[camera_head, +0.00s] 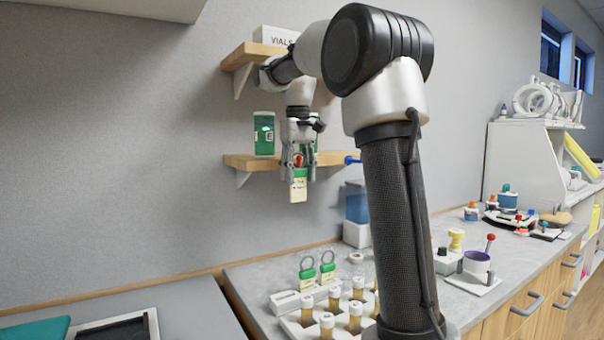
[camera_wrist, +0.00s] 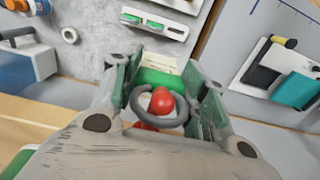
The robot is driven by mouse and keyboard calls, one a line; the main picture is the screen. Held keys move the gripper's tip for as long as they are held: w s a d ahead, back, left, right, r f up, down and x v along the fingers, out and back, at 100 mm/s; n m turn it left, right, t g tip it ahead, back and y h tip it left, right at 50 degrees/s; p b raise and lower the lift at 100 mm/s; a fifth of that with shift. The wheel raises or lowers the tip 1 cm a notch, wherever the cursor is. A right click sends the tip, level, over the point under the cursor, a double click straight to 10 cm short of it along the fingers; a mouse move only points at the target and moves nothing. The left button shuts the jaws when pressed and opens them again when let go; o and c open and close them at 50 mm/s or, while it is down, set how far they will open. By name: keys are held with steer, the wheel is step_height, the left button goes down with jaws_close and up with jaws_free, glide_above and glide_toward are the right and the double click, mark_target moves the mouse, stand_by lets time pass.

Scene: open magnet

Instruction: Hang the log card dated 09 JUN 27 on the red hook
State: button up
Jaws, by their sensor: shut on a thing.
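My gripper (camera_head: 299,164) is shut on a log card (camera_head: 298,189) just in front of the lower wall shelf. The card is cream with a green top band and hangs upright below the fingers; its date is too small to read. In the wrist view the card's green top (camera_wrist: 160,80) sits between the fingers, and its grey ring (camera_wrist: 131,100) shows around the red ball tip of the red hook (camera_wrist: 162,101). More red shows just below the ring. I cannot tell whether the ring rests on the hook. In the head view the fingers mostly hide the hook.
A blue hook (camera_head: 351,160) is on the same shelf (camera_head: 240,162), to the right. Two other ringed green-topped cards (camera_head: 307,274) stand in a holder on the counter, beside a rack of vials (camera_head: 327,322).

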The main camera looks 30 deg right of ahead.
steer(key=shift+w+f, duration=0.1)
steer(key=shift+w, duration=0.45)
steer(key=shift+w+f, duration=0.3)
steer(key=shift+f, duration=0.2)
steer(key=shift+w+f, duration=0.25)
steer(key=shift+f, duration=0.25)
steer(key=o, duration=1)
